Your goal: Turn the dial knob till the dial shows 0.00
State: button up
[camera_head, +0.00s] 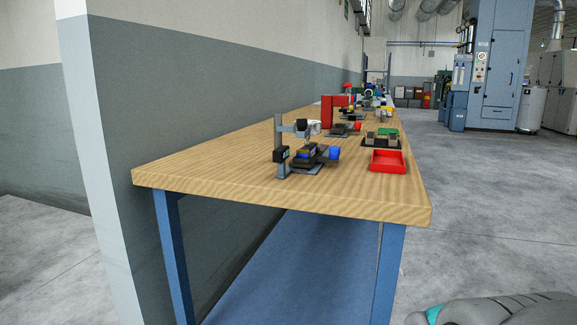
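A small grey upright stand with an arm (281,140) stands near the front of the wooden bench. Beside its foot is a dark block device with a blue part (334,153) at its right end. A small dark box with a pale face (281,155) sits on the upright. I cannot tell which part is the dial or the knob, and no reading is legible. My gripper is not in view; a grey and teal piece of my arm shows at the bottom right corner.
The wooden bench (200,178) runs away from me along the wall. A red tray (387,161) is right of the stand, with a dark block set (382,138) behind it. Further back stand a red press (328,112) and other small items. The floor (490,200) right of the bench is clear.

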aim_at(302, 124)
jog(key=l+u, duration=0.45)
jog(key=k+l+u, duration=0.15)
jog(key=l+u, duration=0.3)
jog(key=l, duration=0.15)
jog(key=i+l+z, duration=0.1)
jog(key=l, duration=0.25)
jog(key=i+l+z, duration=0.1)
jog(key=l, duration=0.25)
jog(key=k+z, duration=0.2)
jog(key=i+u, duration=0.15)
jog(key=i, duration=0.15)
